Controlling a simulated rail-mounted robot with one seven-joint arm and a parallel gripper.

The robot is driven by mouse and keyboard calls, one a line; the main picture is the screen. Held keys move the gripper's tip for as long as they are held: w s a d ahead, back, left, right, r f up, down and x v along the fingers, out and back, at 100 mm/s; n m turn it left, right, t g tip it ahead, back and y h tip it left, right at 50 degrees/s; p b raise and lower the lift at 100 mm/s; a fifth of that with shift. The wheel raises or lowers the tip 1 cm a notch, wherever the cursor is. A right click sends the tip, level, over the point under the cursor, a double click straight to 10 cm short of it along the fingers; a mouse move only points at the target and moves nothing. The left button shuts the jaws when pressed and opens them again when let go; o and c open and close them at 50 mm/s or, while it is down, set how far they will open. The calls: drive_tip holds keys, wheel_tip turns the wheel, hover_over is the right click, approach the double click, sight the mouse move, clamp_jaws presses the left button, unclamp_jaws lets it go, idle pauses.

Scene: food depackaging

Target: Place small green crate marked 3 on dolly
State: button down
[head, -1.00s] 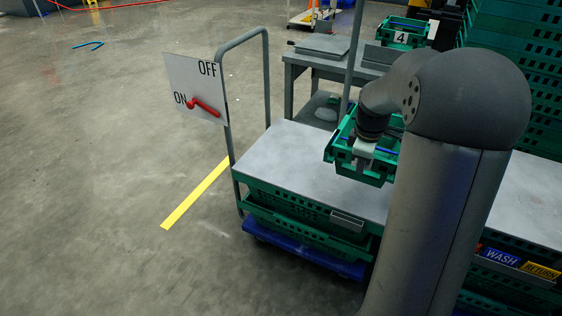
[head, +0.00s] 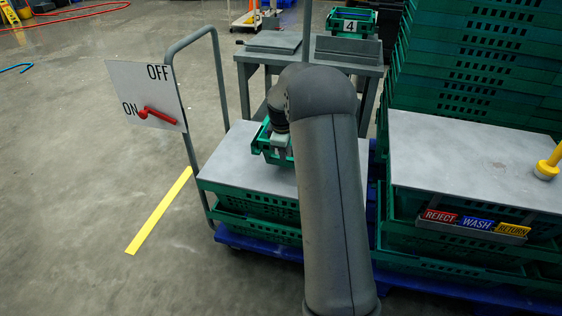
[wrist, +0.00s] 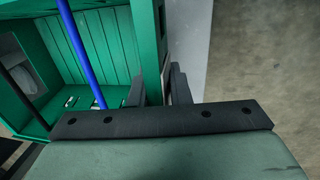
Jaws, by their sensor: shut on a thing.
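A small green crate (head: 262,148) is at my gripper (head: 281,140) in the head view, over the rear part of a grey-topped stack; my arm hides much of it. I cannot tell whether it touches the top, and its number does not show. In the wrist view the fingers of my gripper (wrist: 158,88) are shut on the green crate's wall (wrist: 147,45), one on each side. A blue bar (wrist: 80,50) crosses its open inside. A blue dolly base (head: 262,246) shows beneath the grey-topped stack.
A board marked ON and OFF (head: 125,90) with a red lever hangs on the grey handle at left. A green crate marked 4 (head: 362,15) stands behind. Tall green crates (head: 480,75) and a grey top with REJECT, WASH and RETURN labels (head: 478,224) are at right. Left floor is mostly clear.

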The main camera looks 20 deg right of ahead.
drive_tip(key=shift+w+a+f, duration=0.1)
drive_tip(key=shift+w+f, duration=0.55)
drive_tip(key=shift+f, duration=0.05)
drive_tip(key=shift+w+f+b, duration=0.2)
drive_tip(key=shift+f+b, duration=0.2)
drive_tip(key=shift+f, duration=1.35)
drive_tip(key=c, duration=1.3)
unclamp_jaws()
drive_tip(key=shift+f, duration=0.1)
drive_tip(key=shift+c, duration=0.2)
